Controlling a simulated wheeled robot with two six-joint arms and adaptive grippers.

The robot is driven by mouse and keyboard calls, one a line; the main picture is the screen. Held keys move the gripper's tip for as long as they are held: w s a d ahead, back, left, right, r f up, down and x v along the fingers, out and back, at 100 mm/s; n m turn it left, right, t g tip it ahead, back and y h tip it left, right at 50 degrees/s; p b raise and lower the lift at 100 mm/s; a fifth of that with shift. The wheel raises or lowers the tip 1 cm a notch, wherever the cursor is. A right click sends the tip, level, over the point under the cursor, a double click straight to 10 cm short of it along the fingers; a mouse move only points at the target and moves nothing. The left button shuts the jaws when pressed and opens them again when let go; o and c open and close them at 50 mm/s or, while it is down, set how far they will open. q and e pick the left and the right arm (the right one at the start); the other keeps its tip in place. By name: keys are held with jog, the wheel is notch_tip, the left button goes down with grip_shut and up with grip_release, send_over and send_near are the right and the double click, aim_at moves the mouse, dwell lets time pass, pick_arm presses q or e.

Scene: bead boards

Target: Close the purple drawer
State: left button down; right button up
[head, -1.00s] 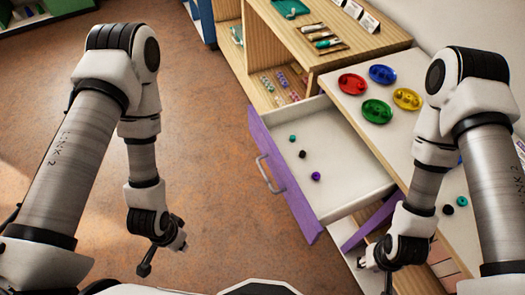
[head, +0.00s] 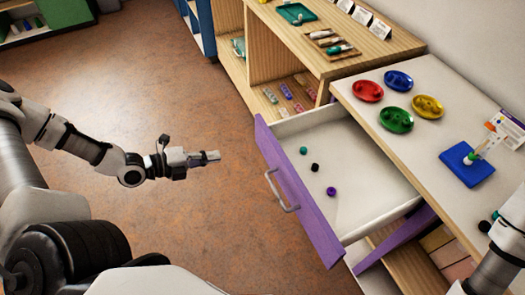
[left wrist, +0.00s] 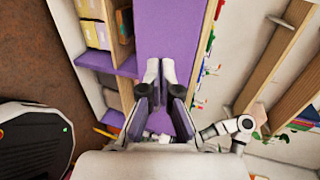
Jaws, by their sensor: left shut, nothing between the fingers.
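The purple drawer (head: 300,195) is pulled well out of the light wood desk in the head view. Its purple front has a grey bar handle (head: 282,190), and its pale inside holds a teal bead (head: 303,150), a black bead (head: 315,167) and a purple bead (head: 331,191). My left gripper (head: 214,156) is shut and empty, left of the drawer front and apart from it, pointing toward it. In the left wrist view its fingers (left wrist: 160,72) point at a purple surface (left wrist: 170,30). My right arm shows at the lower right, but its gripper is out of view.
On the desk (head: 430,85) stand a red dish (head: 367,91), blue dish (head: 398,80), green dish (head: 396,120), yellow dish (head: 428,107) and a blue board (head: 467,165). A wooden shelf (head: 335,55) adjoins behind. The brown floor left of the drawer is clear.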

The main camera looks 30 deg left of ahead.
pick_arm(q)
jog(key=b, duration=0.6)
send_near(265, 147)
jog(key=f, duration=0.2)
jog(key=w+d, duration=0.1)
jog(key=w, duration=0.1)
jog(key=w+d, duration=0.2)
jog(key=shift+w+d+b, duration=0.25)
jog(key=shift+d+b, duration=0.1)
jog(key=shift+b, duration=0.05)
jog(key=shift+w+d+r, duration=0.1)
jog(key=shift+w+d, duration=0.1)
jog(key=shift+w, duration=0.15)
jog(key=shift+w+d, duration=0.1)
